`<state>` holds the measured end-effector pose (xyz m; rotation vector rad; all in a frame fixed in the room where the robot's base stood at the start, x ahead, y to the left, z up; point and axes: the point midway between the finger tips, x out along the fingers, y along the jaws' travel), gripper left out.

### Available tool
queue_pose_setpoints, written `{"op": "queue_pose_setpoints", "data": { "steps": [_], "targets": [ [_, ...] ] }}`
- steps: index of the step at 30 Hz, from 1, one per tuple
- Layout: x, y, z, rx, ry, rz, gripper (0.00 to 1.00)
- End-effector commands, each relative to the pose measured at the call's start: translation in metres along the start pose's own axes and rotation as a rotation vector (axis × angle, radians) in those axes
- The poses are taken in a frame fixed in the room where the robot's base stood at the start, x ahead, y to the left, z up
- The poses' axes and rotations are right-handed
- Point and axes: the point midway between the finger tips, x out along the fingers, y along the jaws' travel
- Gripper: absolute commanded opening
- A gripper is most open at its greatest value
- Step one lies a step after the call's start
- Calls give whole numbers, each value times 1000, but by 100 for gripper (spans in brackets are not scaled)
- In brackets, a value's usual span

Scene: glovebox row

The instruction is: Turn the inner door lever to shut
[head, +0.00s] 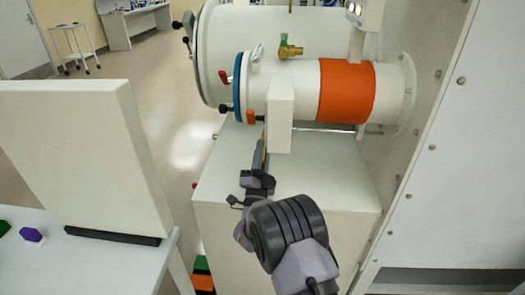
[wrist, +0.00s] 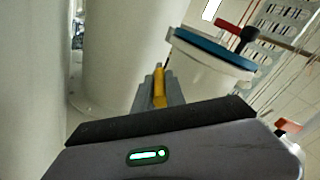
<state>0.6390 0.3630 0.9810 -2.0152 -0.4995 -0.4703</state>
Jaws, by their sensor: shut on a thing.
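My gripper (head: 261,160) reaches up to the near lower edge of a white box (head: 281,112) on the side of the small antechamber (head: 300,92). In the wrist view, the gripper's grey fingers (wrist: 159,90) are closed around a narrow yellow lever (wrist: 159,84). Only a strip of the lever shows between the fingers, so its turn angle is hard to read. The small antechamber has a blue-rimmed round door (head: 237,87) at its left end, also in the wrist view (wrist: 213,50). The inner door itself is not seen.
A large white cylinder (head: 250,40) lies behind the small one, which has an orange band (head: 346,91). A brass valve (head: 290,51) stands between them. A white cabinet (head: 300,190) is below, a tall white panel (head: 85,150) at left. Open floor lies beyond.

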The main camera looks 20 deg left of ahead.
Motion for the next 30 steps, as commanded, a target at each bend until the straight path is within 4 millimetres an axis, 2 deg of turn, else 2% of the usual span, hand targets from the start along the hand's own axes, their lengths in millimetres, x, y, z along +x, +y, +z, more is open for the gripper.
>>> {"op": "queue_pose_setpoints", "data": {
  "steps": [1,2,4,5,14,17,23,30],
  "targets": [
    [0,0,0,0,0,0,0],
    [0,0,0,0,0,0,21],
    [0,0,0,0,0,0,35],
    [0,0,0,0,0,0,37],
    [-1,0,0,1,0,1,37],
    [-11,0,0,0,0,2,37],
    [-57,0,0,-2,-3,2,37],
    [-122,1,2,-2,-5,1,37]
  ]
}}
